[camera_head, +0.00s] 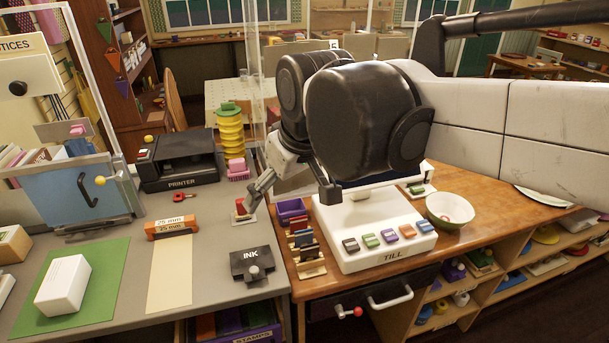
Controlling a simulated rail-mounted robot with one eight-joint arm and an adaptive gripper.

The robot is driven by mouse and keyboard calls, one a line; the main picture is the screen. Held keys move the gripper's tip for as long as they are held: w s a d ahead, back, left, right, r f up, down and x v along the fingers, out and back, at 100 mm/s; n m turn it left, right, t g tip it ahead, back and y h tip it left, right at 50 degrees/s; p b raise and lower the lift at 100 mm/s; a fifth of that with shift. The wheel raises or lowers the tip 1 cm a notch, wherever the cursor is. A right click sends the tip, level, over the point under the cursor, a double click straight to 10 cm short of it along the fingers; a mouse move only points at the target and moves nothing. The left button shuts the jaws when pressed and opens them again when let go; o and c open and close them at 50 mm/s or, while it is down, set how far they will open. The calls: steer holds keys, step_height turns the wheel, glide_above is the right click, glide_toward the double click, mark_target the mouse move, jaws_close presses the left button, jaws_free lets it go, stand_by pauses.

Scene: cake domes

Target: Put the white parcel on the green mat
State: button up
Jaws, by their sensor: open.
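The white parcel (62,285) is a plain box lying on the green mat (108,262) at the left of the grey counter. Its underside lies within the mat's edges, with green showing around it. My gripper (256,194) is open and empty, well to the right of the parcel. It is over the right part of the counter, beside a small red-topped item (241,208). My arm hides part of the gripper and the area behind it.
A cream strip (170,275) and an orange block (170,227) lie between the mat and the black ink pad (252,264). The printer (178,160) stands behind. The white till (375,237) and a bowl (450,210) stand on the wooden counter at right.

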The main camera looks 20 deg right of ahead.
steer(key=s+d+f+m+t+h, duration=0.1)
steer(key=s+d+f+m, duration=0.4)
steer(key=s+d, duration=0.5)
step_height(320, 180, down, 2)
steer(key=shift+s+d+f+t, duration=0.2)
steer(key=shift+d+t, duration=0.15)
steer(key=shift+t, duration=0.25)
